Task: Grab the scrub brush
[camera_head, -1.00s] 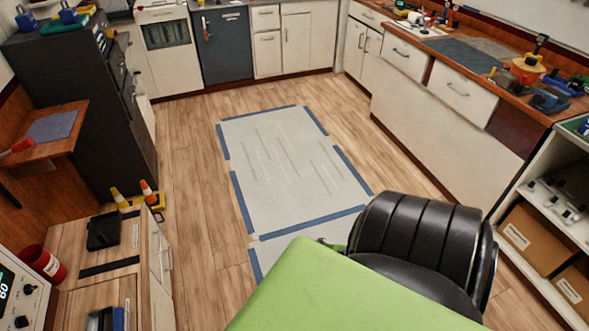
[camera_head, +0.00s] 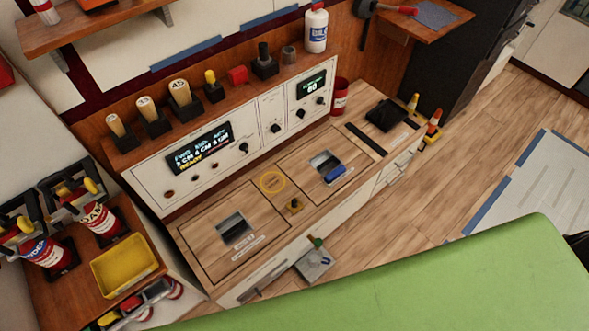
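I cannot pick out a scrub brush with certainty. A small blue object (camera_head: 336,174) lies at the edge of the right-hand square opening in the wooden counter (camera_head: 215,270); it is too small to tell whether it is a brush. Several upright tools with pale round tops, one of them here (camera_head: 179,90), stand in dark holders on the ledge above the control panel. Neither of my grippers is in view.
A white bottle (camera_head: 316,30) and a red cup (camera_head: 340,95) stand by the panel. A yellow tray (camera_head: 124,264) sits at lower left. A large green surface (camera_head: 430,290) fills the lower right. Bare wooden floor (camera_head: 400,210) lies beyond the counter.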

